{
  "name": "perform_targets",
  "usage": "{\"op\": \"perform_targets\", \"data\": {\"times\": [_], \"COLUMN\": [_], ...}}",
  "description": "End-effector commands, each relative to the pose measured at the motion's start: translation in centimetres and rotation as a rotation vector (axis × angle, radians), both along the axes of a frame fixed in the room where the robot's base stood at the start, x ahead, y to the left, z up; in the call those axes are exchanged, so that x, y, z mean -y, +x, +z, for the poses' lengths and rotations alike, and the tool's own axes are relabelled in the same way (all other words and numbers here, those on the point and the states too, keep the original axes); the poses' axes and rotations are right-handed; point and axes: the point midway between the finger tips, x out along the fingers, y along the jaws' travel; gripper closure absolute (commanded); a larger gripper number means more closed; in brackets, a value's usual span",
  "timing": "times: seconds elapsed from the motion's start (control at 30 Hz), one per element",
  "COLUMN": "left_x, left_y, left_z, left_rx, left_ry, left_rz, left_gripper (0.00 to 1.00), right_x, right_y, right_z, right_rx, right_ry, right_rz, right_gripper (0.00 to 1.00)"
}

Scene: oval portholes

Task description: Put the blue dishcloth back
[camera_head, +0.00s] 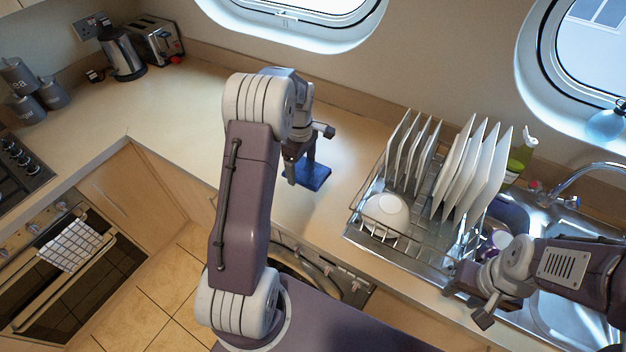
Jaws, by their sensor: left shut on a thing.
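The blue dishcloth (315,178) is a small, flat, folded-looking patch at the worktop, left of the dish rack. My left gripper (300,172) points down at it and is shut on it. The fingers and arm hide part of the cloth. I cannot tell whether the cloth is touching the worktop or just above it. My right gripper (468,301) is over the front edge by the sink, with its fingers apart and nothing seen between them.
A wire dish rack (374,240) with several white plates and a bowl stands right of the cloth, beside the metal sink (553,312). A kettle (121,54) and toaster (157,40) stand at the back left. The worktop (170,105) between is clear. A checked towel (70,246) hangs on the oven.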

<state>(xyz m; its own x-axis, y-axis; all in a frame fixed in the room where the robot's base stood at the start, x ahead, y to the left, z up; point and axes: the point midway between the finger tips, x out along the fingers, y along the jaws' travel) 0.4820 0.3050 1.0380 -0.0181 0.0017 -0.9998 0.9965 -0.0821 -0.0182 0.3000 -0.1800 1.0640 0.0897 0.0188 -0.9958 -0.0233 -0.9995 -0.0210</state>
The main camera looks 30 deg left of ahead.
Motion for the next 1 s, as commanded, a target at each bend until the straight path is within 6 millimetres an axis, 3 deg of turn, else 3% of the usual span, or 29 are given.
{"op": "perform_targets", "data": {"times": [0.13,0.4,0.57,0.77,1.0], "left_x": [-0.1,-0.1,-0.1,-0.1,-0.1], "left_y": [0.0,-0.2,-0.1,-0.2,-0.1], "left_z": [-0.3,-5.3,-6.1,-9.4,-10.0], "left_rx": [-0.002,-0.003,-0.001,-0.004,0.0], "left_ry": [-0.001,-0.001,0.0,-0.001,0.0], "left_rz": [0.007,0.004,0.004,0.003,0.003], "left_gripper": [0.47,0.47,0.47,0.47,0.47], "right_x": [0.0,0.0,0.0,0.0,0.0], "right_y": [-0.1,0.0,0.0,0.0,0.0], "right_z": [0.1,1.0,1.1,1.8,1.8], "right_rx": [-0.001,-0.001,-0.001,0.0,-0.001], "right_ry": [0.0,0.0,0.0,0.0,0.0], "right_rz": [0.0,0.0,0.0,0.0,0.0], "right_gripper": [0.6,0.6,0.6,0.6,0.6]}}
